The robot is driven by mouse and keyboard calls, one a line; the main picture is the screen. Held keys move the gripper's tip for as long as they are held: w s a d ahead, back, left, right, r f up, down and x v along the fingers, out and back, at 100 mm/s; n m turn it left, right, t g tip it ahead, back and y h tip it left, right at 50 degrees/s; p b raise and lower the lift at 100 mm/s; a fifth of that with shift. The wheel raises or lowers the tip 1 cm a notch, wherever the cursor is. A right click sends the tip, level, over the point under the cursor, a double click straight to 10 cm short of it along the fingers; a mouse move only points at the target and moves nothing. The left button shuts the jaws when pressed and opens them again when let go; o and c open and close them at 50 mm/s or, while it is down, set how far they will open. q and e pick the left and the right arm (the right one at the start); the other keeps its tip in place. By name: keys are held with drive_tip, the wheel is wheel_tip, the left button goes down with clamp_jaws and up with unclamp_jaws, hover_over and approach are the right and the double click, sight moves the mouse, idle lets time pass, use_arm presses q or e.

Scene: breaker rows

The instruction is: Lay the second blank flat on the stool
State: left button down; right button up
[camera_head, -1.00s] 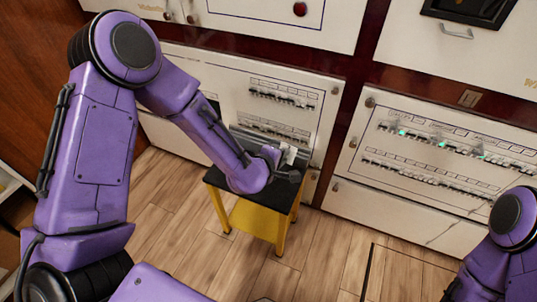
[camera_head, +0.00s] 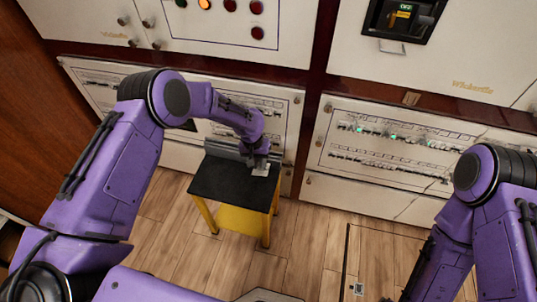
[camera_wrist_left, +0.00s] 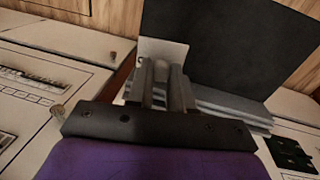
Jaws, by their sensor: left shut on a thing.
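The stool (camera_head: 225,183) has a black top and yellow legs and stands before the breaker panels. My left gripper (camera_head: 262,160) is over the stool's right rear part, pointing down. It is shut on a small pale blank (camera_head: 261,170). In the left wrist view the pale blank (camera_wrist_left: 160,47) shows at the tips of the left gripper (camera_wrist_left: 163,75), against the black stool top (camera_wrist_left: 235,40). I cannot tell whether the blank touches the stool. I cannot make out another blank. My right arm is at the lower right; its gripper is out of view.
Grey slab-like pieces (camera_wrist_left: 235,107) run along the stool's rear edge, close to my left gripper. A breaker panel with green lights (camera_head: 400,150) is to the right. Wood floor (camera_head: 310,240) is open right of the stool.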

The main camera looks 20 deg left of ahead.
use_arm(q)
drive_tip(key=shift+s+a+m+y, duration=0.3)
drive_tip(key=shift+s+y, duration=0.2)
drive_tip(key=shift+s, duration=0.25)
drive_tip(key=shift+y, duration=0.3)
drive_tip(key=shift+w+a, duration=0.1)
wheel_tip(320, 180, down, 8)
drive_tip(key=b, duration=0.6)
drive_tip(key=shift+f, duration=0.25)
drive_tip(key=shift+f+b, duration=0.75)
drive_tip(key=shift+b, duration=0.1)
drive_tip(key=c, duration=0.9)
unclamp_jaws()
